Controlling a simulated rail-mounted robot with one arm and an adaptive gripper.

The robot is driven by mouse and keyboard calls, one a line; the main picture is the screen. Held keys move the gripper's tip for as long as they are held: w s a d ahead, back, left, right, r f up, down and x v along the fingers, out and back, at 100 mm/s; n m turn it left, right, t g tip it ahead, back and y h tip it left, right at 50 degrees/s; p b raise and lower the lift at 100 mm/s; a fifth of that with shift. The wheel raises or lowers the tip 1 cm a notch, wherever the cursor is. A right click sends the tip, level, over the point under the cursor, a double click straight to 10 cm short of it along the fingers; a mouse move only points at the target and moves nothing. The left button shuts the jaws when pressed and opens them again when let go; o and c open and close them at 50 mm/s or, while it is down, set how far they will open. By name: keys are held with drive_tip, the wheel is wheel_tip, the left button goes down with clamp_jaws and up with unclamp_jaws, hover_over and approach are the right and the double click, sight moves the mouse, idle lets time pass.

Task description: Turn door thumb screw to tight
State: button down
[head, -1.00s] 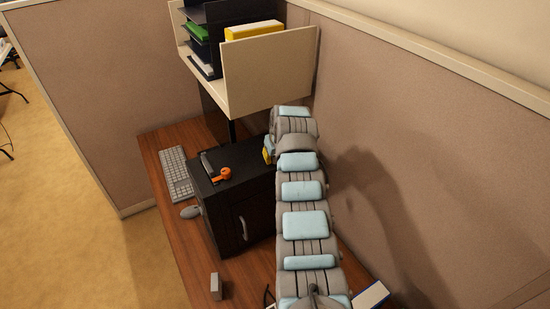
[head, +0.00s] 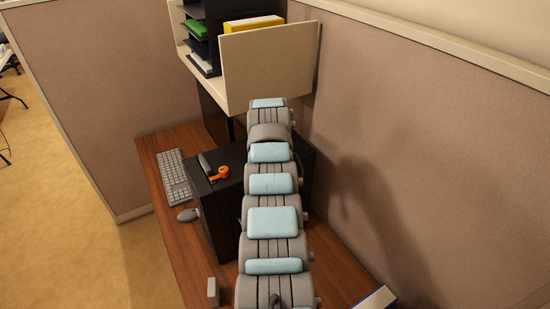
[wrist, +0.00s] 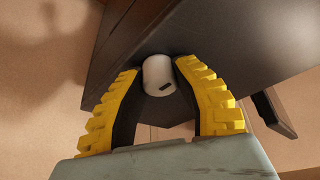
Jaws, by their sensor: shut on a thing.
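A pale, round thumb screw (wrist: 158,76) with a small dark mark on its face shows in the wrist view, against the dark metal cabinet (wrist: 215,35). My gripper (wrist: 159,70) has its two yellow-ridged fingers on either side of the screw, shut on it. The cabinet also shows in the head view as a black box (head: 215,220) on the desk. There my arm crosses in front of it and hides its right part, its handle, my gripper and the screw.
An orange object (head: 220,173) lies on the cabinet top. A keyboard (head: 172,176), a mouse (head: 188,215) and a small grey block (head: 212,290) are on the wooden desk (head: 160,150). A shelf (head: 268,68) hangs above the back, and a partition wall (head: 420,160) stands on the right.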

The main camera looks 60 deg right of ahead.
drive_tip(key=shift+f, duration=0.1)
idle(0.3)
drive_tip(key=c, duration=0.8)
unclamp_jaws()
drive_tip(key=shift+o, duration=0.2)
drive_tip(key=shift+r, duration=0.2)
drive_tip(key=v, duration=1.1)
drive_tip(key=shift+a+r, duration=0.2)
drive_tip(key=shift+r, duration=0.15)
